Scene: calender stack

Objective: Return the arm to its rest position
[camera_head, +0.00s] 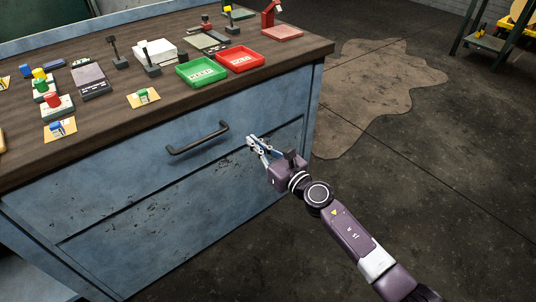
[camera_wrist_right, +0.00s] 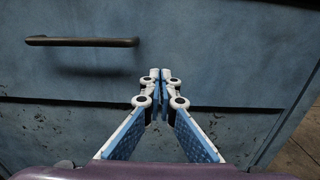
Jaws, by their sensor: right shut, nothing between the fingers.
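My right gripper (camera_head: 252,143) is in front of the blue cabinet (camera_head: 150,180), to the right of the drawer's dark handle (camera_head: 198,139). Its fingers are shut with nothing between them, as the right wrist view shows (camera_wrist_right: 160,76). In that view the handle (camera_wrist_right: 82,41) is at the upper left, apart from the fingertips. My right arm reaches in from the lower right of the head view. My left gripper is not in view.
The wooden top (camera_head: 150,117) holds a green tray (camera_head: 202,72), a red tray (camera_head: 240,59), stamps and several small coloured pieces. Open floor (camera_head: 430,150) with a brown stain lies right of the cabinet. A shelf rack (camera_head: 486,42) stands at the upper right.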

